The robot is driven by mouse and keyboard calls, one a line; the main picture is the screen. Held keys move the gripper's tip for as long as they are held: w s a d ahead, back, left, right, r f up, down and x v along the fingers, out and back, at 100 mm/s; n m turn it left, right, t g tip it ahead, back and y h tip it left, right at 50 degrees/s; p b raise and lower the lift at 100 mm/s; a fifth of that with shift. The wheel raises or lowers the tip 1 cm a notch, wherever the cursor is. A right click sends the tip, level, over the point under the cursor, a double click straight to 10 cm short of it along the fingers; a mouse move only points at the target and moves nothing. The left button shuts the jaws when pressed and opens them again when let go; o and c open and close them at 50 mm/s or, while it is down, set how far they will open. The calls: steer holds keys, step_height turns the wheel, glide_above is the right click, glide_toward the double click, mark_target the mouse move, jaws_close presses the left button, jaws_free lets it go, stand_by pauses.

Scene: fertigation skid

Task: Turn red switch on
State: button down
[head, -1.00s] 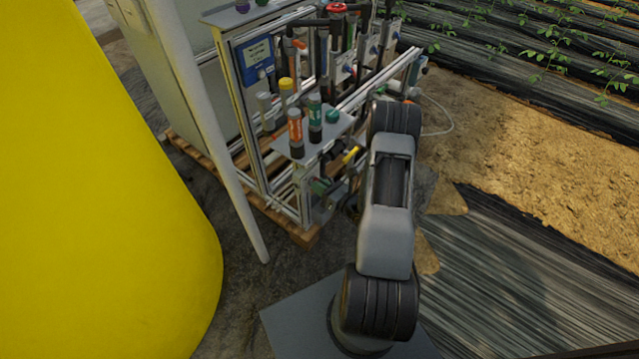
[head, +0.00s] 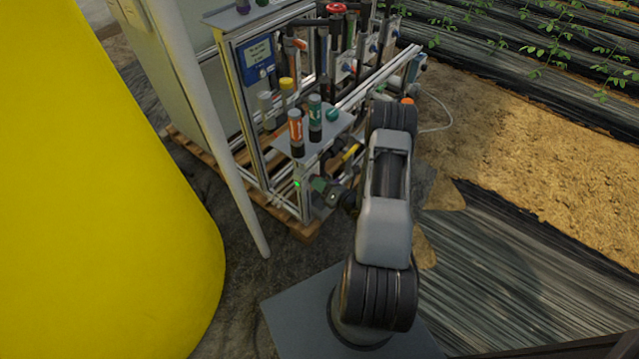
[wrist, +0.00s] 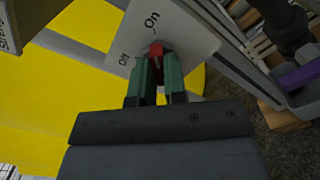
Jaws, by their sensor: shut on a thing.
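The red switch (wrist: 156,49) sits on a pale plate (wrist: 178,32) marked "On" above it and "Off" to its left in the wrist view. The green fingers of my gripper (wrist: 158,72) are shut on the switch, one on each side. Only its red top shows between them, pointing roughly toward "On". In the head view my gripper (head: 318,188) is at the lower front corner of the skid frame. A small green light (head: 297,184) glows beside it. The switch itself cannot be made out in the head view.
Orange-labelled and green-labelled bottles (head: 296,130) stand on a shelf (head: 335,132) above my gripper. A white post (head: 225,165) and a large yellow tank (head: 110,200) are to the left. Pipes and valves fill the skid behind.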

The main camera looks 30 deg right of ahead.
steer(key=shift+s+a+f, duration=0.1)
steer(key=c, duration=1.2)
jaws_free()
steer(key=shift+o, duration=0.2)
steer(key=p+v, duration=0.1)
steer(key=v, duration=1.2)
steer(key=shift+s+d+p, duration=0.2)
steer(key=shift+s+p, duration=0.1)
steer(key=shift+s, duration=0.05)
